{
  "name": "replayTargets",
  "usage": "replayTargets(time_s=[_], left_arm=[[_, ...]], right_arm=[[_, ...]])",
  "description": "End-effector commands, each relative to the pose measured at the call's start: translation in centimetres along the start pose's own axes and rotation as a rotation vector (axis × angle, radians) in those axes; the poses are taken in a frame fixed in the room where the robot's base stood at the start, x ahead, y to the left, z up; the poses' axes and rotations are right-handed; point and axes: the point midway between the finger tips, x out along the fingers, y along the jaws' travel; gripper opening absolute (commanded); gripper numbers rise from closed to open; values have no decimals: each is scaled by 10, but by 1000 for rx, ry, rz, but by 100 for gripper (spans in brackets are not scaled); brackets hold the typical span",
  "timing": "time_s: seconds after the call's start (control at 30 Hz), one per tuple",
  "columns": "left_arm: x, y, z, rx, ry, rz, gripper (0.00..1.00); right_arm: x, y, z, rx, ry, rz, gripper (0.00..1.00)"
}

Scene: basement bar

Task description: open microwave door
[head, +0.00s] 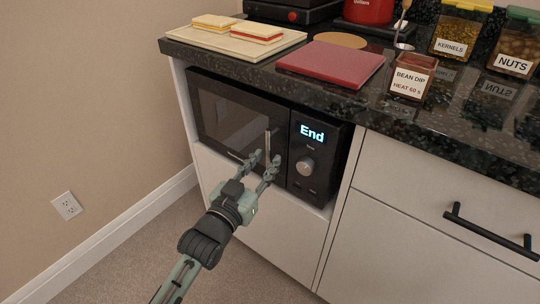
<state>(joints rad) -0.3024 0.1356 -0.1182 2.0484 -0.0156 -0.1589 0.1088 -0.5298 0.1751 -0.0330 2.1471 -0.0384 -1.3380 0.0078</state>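The black microwave (224,112) sits in an open bay under the dark countertop. Its door looks closed. A silver vertical handle (268,146) stands on the door's right side, and the display (311,132) to the right of it reads "End". A round knob (305,166) is below the display. My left gripper (263,163) is in front of the lower part of the door, with its two fingers apart, one on each side of the handle's lower end. I cannot tell whether either finger touches the handle. My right gripper is not in view.
On the countertop (462,142) are a cutting board (225,44) with two sandwiches, a red board (330,62), a bean dip container (411,76) and jars of kernels (458,30) and nuts (514,48). A drawer handle (490,231) sticks out at lower right. The floor is clear.

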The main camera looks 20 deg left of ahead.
Motion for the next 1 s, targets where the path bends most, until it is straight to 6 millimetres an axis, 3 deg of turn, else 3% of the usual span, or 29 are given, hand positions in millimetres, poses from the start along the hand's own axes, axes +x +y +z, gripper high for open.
replayTargets(time_s=[0.2, 0.47, 0.73, 1.0], left_arm=[[21, 0, 0, 0, 1, 0, 30], [23, 0, 1, 0, -1, 0, 30], [22, 0, 1, 0, -1, 0, 0], [22, 0, 1, 0, -1, 0, 0]], right_arm=[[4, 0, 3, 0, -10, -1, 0], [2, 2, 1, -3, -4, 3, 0], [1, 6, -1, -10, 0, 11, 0], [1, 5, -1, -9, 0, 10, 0]])
